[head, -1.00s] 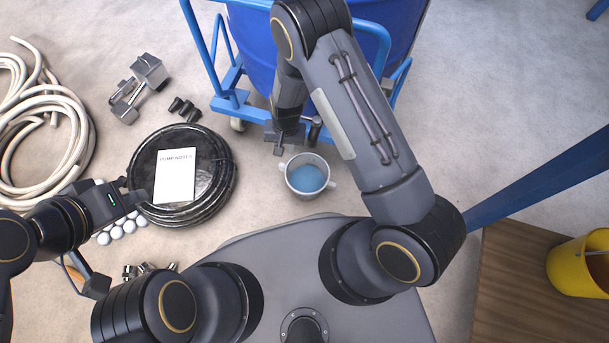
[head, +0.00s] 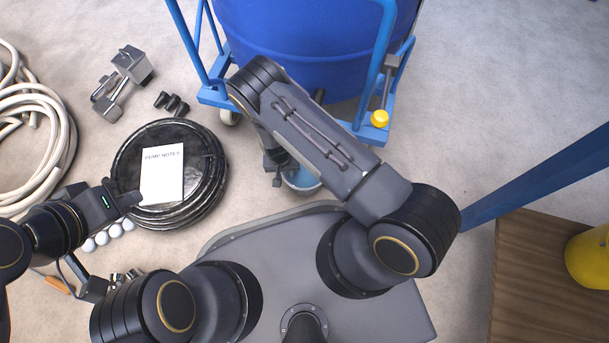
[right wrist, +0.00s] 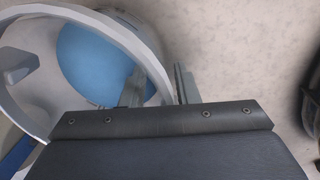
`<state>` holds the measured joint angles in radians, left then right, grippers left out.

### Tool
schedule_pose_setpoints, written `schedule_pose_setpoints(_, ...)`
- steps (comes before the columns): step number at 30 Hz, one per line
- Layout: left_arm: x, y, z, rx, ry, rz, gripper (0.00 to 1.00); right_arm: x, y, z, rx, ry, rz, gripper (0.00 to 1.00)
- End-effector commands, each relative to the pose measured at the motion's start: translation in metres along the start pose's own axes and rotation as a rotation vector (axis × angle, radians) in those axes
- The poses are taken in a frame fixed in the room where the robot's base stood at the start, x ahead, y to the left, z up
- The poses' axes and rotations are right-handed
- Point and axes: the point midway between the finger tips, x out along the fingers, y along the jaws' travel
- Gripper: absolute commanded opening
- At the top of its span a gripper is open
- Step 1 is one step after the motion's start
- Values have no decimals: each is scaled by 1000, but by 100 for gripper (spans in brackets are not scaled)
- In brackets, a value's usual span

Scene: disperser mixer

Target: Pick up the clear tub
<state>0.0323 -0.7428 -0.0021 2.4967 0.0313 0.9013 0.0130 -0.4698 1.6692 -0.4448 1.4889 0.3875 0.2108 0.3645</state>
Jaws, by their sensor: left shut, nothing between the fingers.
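The clear tub (head: 303,182), a pale round vessel with blue contents, stands on the floor below the drum. In the head view my right arm covers much of it. In the right wrist view its rim and wall (right wrist: 152,62) fill the upper left. My right gripper (head: 276,172) is at the tub's left side in the head view. In the right wrist view its fingers (right wrist: 160,88) are apart, one over the tub's inside and one outside, with the wall between them. Contact is unclear. My left gripper (head: 136,198) is shut and empty beside the black hose coil.
A blue drum (head: 310,50) stands on a blue trolley (head: 215,97) behind the tub. The black coil (head: 210,190) bears a white note card (head: 163,174). A pale hose (head: 62,150) lies far left. A wooden surface (head: 540,270) with a yellow bucket (head: 590,258) is at right.

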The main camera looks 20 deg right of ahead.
Motion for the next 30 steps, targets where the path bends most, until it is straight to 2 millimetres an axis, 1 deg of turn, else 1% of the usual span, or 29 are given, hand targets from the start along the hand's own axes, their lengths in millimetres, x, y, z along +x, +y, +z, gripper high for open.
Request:
schedule_pose_setpoints(1,6,-3,3,0,0,0,0,10,0,0,1,0,0,28)
schedule_pose_setpoints(2,6,-3,3,0,0,0,0,12,0,0,1,0,-1,28)
schedule_pose_setpoints(9,5,-2,2,0,0,0,0,11,0,0,0,1,-1,28)
schedule_pose_setpoints(15,5,-2,2,0,0,0,0,11,0,0,0,0,-1,2)
schedule_pose_setpoints(16,5,-2,2,0,0,0,0,11,0,0,0,0,-1,0)
schedule_pose_setpoints(30,5,-2,2,0,0,0,0,11,0,0,0,0,-1,0)
